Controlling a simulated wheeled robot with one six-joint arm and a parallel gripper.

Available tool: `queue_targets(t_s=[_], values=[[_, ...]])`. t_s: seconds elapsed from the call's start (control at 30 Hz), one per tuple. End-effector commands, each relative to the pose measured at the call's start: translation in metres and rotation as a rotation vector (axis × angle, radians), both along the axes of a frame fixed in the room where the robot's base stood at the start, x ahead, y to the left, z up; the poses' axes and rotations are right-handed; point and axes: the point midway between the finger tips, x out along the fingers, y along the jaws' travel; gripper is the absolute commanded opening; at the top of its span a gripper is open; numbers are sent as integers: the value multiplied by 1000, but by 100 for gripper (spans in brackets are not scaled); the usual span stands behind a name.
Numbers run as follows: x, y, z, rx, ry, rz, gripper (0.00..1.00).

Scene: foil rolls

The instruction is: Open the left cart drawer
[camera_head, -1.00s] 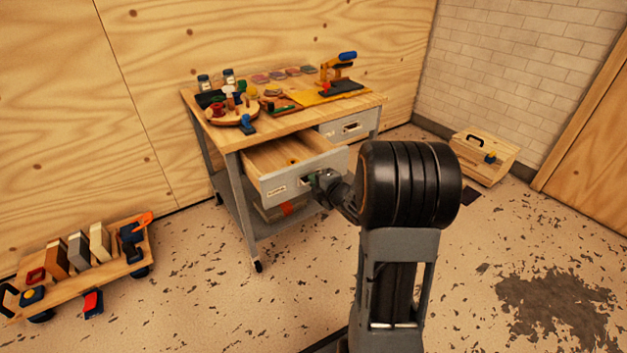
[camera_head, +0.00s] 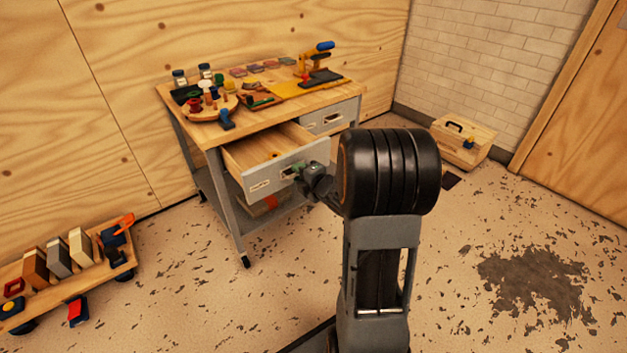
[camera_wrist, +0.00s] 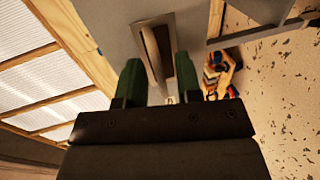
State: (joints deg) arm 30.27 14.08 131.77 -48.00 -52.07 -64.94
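The left cart drawer (camera_head: 270,180) has a grey front and a wooden inside, and stands pulled well out of the cart. My gripper (camera_head: 298,169) is at the drawer front, by the handle. In the wrist view, its two green fingertips (camera_wrist: 158,68) stand apart on either side of the lower part of the handle (camera_wrist: 150,50). A gap shows beside the left finger; whether the right finger touches the handle is unclear. My wrist and arm hide part of the cart's right side in the head view.
The cart's wooden top (camera_head: 215,133) carries jars, tools and a yellow mat. The right drawer (camera_head: 330,118) is shut. A wooden trolley with blocks (camera_head: 70,285) stands on the floor at left, a wooden toolbox (camera_head: 465,145) at back right. Floor in front is mostly clear.

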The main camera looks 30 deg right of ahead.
Motion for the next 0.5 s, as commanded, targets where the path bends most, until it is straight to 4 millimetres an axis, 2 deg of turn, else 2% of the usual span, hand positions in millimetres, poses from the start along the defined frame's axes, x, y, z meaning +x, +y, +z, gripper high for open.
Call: queue_targets(t_s=[0.17, 0.5], values=[[-30, -5, 11, -1, 0, -6, 32], [-105, -13, 24, 0, -1, -6, 32]])
